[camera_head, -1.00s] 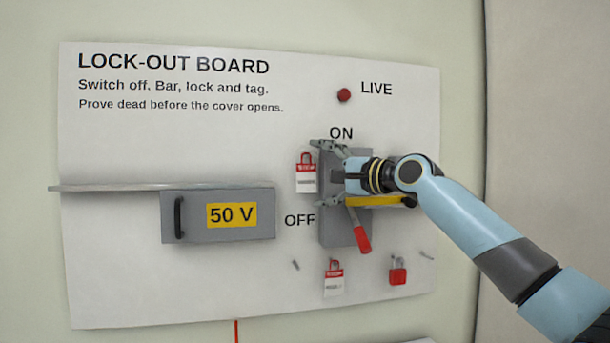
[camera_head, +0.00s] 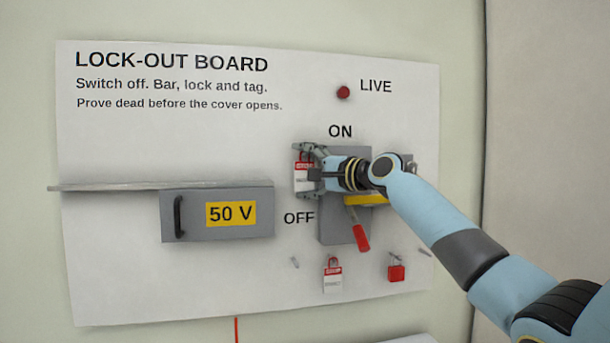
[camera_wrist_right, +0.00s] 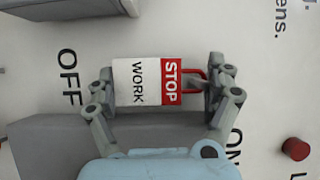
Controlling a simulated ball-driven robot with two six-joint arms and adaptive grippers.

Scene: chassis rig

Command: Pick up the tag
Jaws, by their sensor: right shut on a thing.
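In the right wrist view the tag (camera_wrist_right: 135,83) reads "STOP WORK" and has a red loop at one end. My right gripper (camera_head: 303,172) reaches it from the right. In the wrist view the gripper (camera_wrist_right: 160,82) has one finger at each end of the tag and is shut on it. The tag still lies close against the board. A second, similar tag (camera_head: 332,283) hangs lower down. My left gripper is not in view.
The grey switch box (camera_head: 333,230) has a red-handled lever (camera_head: 360,236) pointing down and a yellow bar (camera_head: 365,199). A red padlock (camera_head: 396,273) hangs lower right. A grey "50 V" cover (camera_head: 185,225) and a shelf (camera_head: 110,188) are to the left.

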